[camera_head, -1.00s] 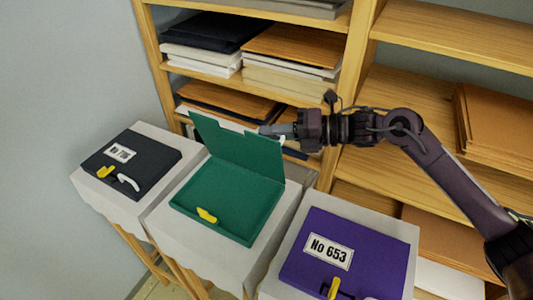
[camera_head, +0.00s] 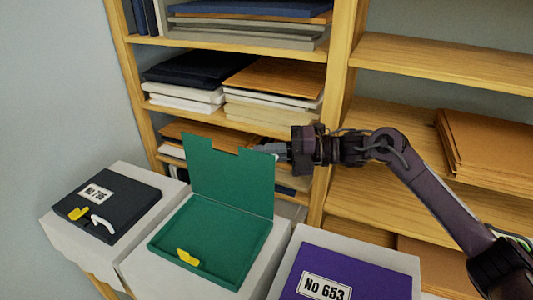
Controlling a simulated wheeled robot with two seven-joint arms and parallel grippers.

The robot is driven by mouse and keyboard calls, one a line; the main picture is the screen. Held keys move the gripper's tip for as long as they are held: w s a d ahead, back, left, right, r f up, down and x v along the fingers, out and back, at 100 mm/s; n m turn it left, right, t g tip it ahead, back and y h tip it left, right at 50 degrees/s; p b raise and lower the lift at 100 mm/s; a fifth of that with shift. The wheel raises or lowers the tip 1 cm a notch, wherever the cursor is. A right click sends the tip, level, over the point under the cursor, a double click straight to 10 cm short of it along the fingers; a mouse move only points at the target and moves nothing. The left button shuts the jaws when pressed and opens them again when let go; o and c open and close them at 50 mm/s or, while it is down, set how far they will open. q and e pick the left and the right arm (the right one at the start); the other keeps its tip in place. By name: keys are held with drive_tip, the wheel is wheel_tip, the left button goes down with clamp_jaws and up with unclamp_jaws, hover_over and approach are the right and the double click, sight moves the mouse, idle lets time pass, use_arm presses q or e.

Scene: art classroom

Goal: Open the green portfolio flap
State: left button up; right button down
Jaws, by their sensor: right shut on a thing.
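The green portfolio (camera_head: 205,240) lies on a cloth-covered stand in the middle of the head view. Its flap (camera_head: 230,180) stands up, close to upright, at the back edge, with a notch in its top edge. The inside of the portfolio shows, with a yellow clasp piece (camera_head: 187,258) at its front. My right gripper (camera_head: 272,150) is at the upper right corner of the flap, shut on the flap's edge. Its fingertips are partly hidden by the flap. My left gripper is not in view.
A black portfolio (camera_head: 135,197) with a label lies shut on the left stand. A purple portfolio (camera_head: 365,270) marked No 653 lies on the right stand. A wooden shelf (camera_head: 410,50) with stacked folders stands close behind the stands and my right arm.

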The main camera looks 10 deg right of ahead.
drive_tip(key=c, duration=1.5)
unclamp_jaws()
drive_tip(key=shift+f, duration=0.1)
drive_tip(key=b+v, duration=0.3)
drive_tip(key=v, duration=0.4)
drive_tip(key=shift+s+d, duration=0.1)
drive_tip(key=shift+d, duration=0.25)
